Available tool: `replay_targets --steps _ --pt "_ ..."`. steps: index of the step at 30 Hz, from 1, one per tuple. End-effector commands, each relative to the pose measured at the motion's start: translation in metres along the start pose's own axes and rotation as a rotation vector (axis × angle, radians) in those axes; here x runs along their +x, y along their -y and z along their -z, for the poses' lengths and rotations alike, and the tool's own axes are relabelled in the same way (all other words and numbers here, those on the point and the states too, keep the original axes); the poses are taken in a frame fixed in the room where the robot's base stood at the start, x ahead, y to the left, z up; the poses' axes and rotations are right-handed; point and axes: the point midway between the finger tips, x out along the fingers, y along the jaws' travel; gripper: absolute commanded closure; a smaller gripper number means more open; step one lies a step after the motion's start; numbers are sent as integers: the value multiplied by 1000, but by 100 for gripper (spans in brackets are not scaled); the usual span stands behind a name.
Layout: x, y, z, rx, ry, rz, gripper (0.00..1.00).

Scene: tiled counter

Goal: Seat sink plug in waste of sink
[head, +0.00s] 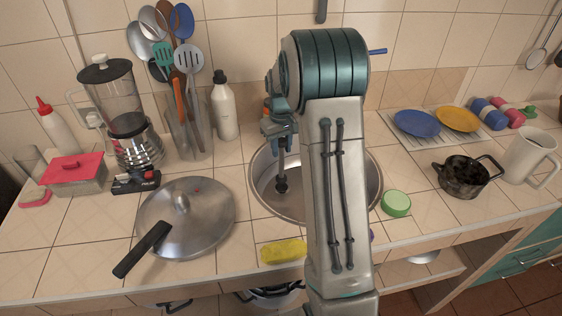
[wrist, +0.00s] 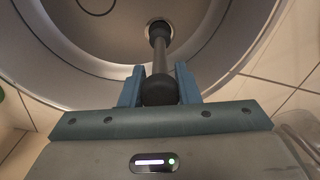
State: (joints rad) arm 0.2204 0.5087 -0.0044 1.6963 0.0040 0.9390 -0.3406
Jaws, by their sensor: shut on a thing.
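The sink plug (wrist: 159,62) is dark grey, with a round knob, a thin stem and a wider dark end. My gripper (wrist: 159,88) is shut on the knob, with a blue finger on each side. In the head view my gripper (head: 280,140) hangs over the round metal sink (head: 262,178), and the plug (head: 281,185) points down into the basin. In the wrist view the plug's far end lines up with a pale ring at the waste (wrist: 149,24). The end covers most of the opening, so I cannot tell whether it is in or above it.
A yellow sponge (head: 284,251) lies in front of the sink and a round green item (head: 396,203) to its right. A pan lid (head: 186,222), a utensil holder (head: 187,130) and a white bottle (head: 224,110) stand left. A dark pot (head: 465,177) stands right. My arm hides part of the basin.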

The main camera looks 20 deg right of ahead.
Motion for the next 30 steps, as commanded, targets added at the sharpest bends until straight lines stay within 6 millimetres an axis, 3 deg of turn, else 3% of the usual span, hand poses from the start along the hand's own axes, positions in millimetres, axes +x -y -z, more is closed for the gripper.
replay_targets --steps 12,23,24,26,30 --pt "43 0 0 -1 0 0 100" --pt "49 0 1 -1 -2 -1 100" --pt "48 0 0 -1 -2 0 65" --pt "48 0 0 -1 -2 0 49" --pt "48 0 0 -1 -1 0 49"
